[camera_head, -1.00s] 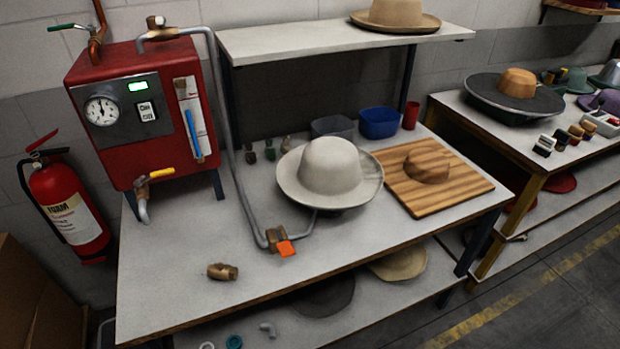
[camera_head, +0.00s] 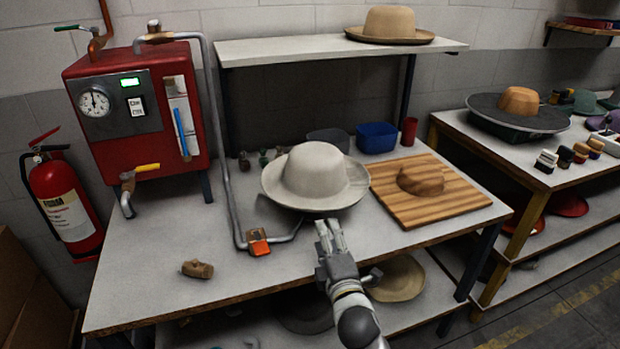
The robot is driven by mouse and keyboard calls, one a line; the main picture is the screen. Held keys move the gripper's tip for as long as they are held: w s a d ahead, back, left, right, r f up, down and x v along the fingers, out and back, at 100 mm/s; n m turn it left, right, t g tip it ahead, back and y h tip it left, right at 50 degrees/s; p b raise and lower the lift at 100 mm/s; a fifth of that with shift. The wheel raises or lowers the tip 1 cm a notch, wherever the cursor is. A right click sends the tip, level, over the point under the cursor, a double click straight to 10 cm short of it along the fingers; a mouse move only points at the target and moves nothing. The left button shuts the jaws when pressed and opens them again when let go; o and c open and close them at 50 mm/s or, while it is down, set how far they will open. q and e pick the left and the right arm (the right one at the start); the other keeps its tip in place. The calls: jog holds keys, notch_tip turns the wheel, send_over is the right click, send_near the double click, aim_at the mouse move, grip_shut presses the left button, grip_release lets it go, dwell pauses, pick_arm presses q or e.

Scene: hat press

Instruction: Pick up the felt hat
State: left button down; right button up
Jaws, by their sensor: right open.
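A pale grey-white felt hat (camera_head: 314,172) with a wide brim sits crown up near the middle of the workbench (camera_head: 150,245), on a stand mostly hidden under the brim. My right gripper (camera_head: 329,226) is at the bench's front edge, just in front of and below the hat's front brim in the picture. Its fingers point up toward the hat, are open and hold nothing. There appears to be a small gap between fingertips and brim. My left gripper is not in view. A tan hat (camera_head: 390,22) rests on the shelf above.
A brass fitting (camera_head: 197,269) lies front left. A red boiler (camera_head: 140,110) stands at the back left. Blue bin (camera_head: 376,137) behind.

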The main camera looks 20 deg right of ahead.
aim_at(319, 213)
jog(key=w, duration=0.4)
jog(key=shift+w+d+f, duration=0.1)
jog(key=shift+w+d, duration=0.05)
jog(key=shift+d, duration=0.05)
jog(key=shift+w+d+r+p, duration=0.15)
jog(key=shift+w+p, duration=0.15)
jog(key=shift+w, duration=1)
jog(key=shift+w+d+r+p, duration=0.1)
jog(key=shift+w+p, duration=0.15)
jog(key=shift+w, duration=1.05)
jog(key=shift+c, duration=0.4)
grip_shut()
